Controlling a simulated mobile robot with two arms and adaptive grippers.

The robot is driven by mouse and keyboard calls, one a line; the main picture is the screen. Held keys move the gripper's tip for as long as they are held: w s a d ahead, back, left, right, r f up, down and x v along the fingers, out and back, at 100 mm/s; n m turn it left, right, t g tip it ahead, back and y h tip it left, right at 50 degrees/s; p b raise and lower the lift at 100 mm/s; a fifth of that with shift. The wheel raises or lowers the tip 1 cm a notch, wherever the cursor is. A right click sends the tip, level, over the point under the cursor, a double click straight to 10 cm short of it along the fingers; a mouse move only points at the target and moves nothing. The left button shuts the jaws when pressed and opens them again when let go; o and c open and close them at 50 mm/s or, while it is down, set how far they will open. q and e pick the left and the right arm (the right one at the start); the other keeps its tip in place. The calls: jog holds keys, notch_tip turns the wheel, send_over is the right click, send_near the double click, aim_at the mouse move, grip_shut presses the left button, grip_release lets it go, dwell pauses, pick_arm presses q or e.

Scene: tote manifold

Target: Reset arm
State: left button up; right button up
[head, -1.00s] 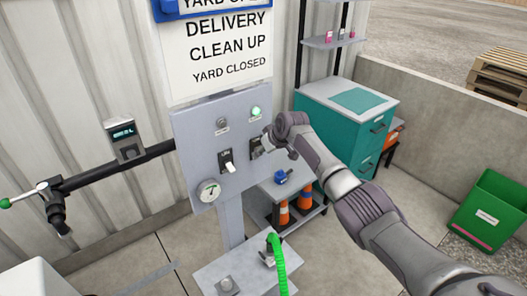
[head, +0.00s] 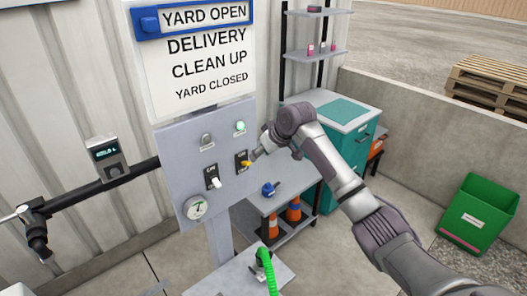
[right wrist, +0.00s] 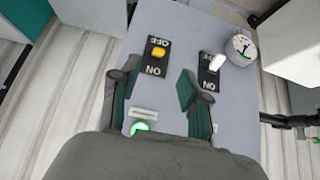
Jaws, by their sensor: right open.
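A grey control panel (head: 210,165) stands on a post, with a yellow switch (head: 246,163), a white switch (head: 215,182) and a lit green lamp (head: 240,127). My right gripper (head: 258,152) is just to the right of the yellow switch, in front of the panel. In the right wrist view, its two fingers (right wrist: 157,93) are apart with nothing between them. The yellow switch (right wrist: 158,53) is beyond the fingertips, and the white switch lever (right wrist: 217,61) tilts toward the end away from its ON mark. My left gripper is not in view.
A sign board (head: 200,60) is above the panel and a gauge (head: 196,208) at its lower left. A black pipe (head: 75,195) runs left. A low bench with cones (head: 294,212), a teal cabinet (head: 330,175) and a green bin (head: 478,215) are to the right.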

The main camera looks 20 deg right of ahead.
jog(key=shift+s+d+r, duration=0.1)
jog(key=shift+s+r, duration=0.25)
jog(key=shift+r, duration=0.05)
jog(key=s+d+f+m+g+h+b, duration=0.1)
jog(key=s+f+b, duration=0.1)
jog(key=f, duration=1.1)
jog(key=s+f+m+b, duration=0.1)
jog(key=s+f+b, duration=0.15)
jog(key=f, duration=1.05)
jog(key=s+f+g+b, duration=0.1)
jog(key=s+f, duration=0.3)
jog(key=f, duration=0.3)
jog(key=s+f+h, duration=0.1)
jog(key=s+f, duration=0.4)
jog(key=f, duration=0.3)
jog(key=s+f+g+b, duration=0.1)
jog(key=s+f, duration=0.3)
jog(key=f, duration=0.3)
jog(key=s+a+f+g+b, duration=0.1)
jog(key=s+f, duration=0.7)
jog(key=s, duration=0.7)
jog(key=s+a+f+g+b, duration=0.1)
jog(key=s+f+b, duration=0.1)
jog(key=s+f, duration=0.7)
jog(key=s+f+g+b, duration=0.1)
jog(key=s+f, duration=0.7)
jog(key=s, duration=1.3)
jog(key=shift+s+a+f+h+b, duration=0.2)
jog(key=shift+a+f+h+b, duration=0.15)
jog(key=shift+b, duration=0.3)
